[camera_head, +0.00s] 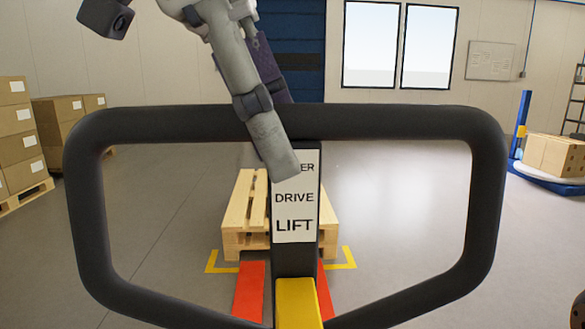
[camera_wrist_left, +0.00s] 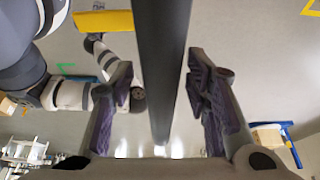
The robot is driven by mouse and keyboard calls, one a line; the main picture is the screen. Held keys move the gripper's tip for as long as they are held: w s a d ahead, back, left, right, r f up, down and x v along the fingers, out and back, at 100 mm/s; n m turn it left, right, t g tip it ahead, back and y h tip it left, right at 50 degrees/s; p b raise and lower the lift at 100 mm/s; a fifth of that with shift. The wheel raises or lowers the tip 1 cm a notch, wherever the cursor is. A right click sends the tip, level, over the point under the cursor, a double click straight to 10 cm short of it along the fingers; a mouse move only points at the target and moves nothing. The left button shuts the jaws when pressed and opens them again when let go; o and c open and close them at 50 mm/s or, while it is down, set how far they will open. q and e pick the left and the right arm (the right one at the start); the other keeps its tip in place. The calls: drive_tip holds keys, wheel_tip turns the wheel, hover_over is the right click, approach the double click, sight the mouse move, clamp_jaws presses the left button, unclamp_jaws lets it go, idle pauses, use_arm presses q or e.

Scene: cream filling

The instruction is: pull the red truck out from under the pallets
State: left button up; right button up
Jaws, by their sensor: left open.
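The truck's black loop handle (camera_head: 400,122) fills the front of the head view. A white sign reading DRIVE and LIFT (camera_head: 294,205) is on its post. The truck's red forks (camera_head: 249,290) run towards the wooden pallets (camera_head: 240,215). My left gripper (camera_head: 283,132) is at the handle's top bar, with a grey finger in front and a purple-padded finger partly hidden behind. In the left wrist view, the bar (camera_wrist_left: 163,70) passes between the open finger pads (camera_wrist_left: 163,88), with gaps on both sides. My right gripper cannot be made out.
Yellow corner marks (camera_head: 342,258) lie on the floor by the pallets. Stacked cartons (camera_head: 20,135) stand at the left. A blue lift table (camera_head: 545,180) with a carton stands at the right. The grey floor (camera_head: 400,200) on either side of the pallets looks clear.

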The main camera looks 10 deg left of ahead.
sight(318, 232)
use_arm(q)
drive_tip(key=x, duration=0.4)
drive_tip(key=shift+w+d+f, duration=0.1)
clamp_jaws()
idle(0.4)
